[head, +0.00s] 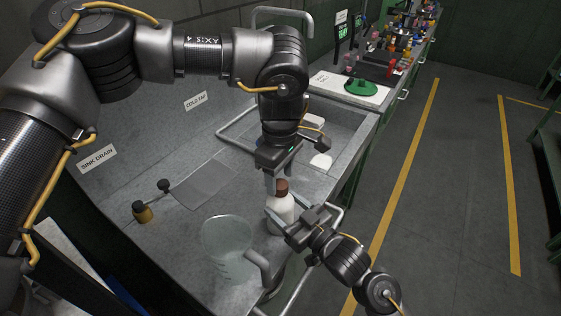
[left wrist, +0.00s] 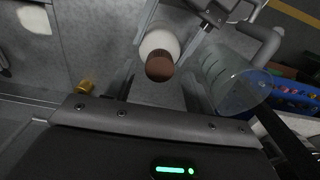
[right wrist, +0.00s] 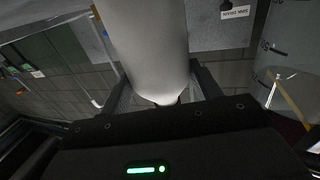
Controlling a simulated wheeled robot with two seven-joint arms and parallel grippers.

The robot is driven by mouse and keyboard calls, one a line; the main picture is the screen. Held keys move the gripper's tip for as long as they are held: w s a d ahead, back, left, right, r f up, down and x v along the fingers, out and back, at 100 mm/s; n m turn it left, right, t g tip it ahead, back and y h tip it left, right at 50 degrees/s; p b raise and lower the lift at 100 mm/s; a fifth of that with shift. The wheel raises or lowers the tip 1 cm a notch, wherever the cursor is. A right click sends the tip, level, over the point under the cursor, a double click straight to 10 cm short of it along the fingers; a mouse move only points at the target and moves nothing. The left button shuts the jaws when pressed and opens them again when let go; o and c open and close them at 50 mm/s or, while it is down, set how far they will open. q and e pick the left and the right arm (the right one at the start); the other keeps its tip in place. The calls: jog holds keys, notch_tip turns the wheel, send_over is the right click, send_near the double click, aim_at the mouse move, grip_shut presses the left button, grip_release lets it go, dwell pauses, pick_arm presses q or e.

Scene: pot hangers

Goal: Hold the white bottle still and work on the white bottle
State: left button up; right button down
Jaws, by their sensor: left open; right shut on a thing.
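The white bottle (head: 284,208) stands upright near the counter's front edge, with a brown cap (head: 281,186) on top. My right gripper (head: 279,222) is shut on the bottle's body from the front right. The right wrist view shows the white body (right wrist: 148,45) between its fingers. My left gripper (head: 272,184) points down, open, just above and around the cap. In the left wrist view the cap (left wrist: 160,66) lies between the spread fingers, with the white shoulder (left wrist: 158,41) beyond it. I cannot tell whether a finger touches the cap.
A clear beaker with a handle (head: 226,240) stands close left of the bottle. A brass tap fitting (head: 143,211) is farther left. The sink basin (head: 345,135) lies behind. A metal rail runs along the front edge. A green-based stand (head: 361,87) is farther back.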

pick_arm(q)
jog(key=shift+f, duration=0.95)
jog(key=c, duration=1)
jog(key=n, duration=0.3)
jog(key=o, duration=1.1)
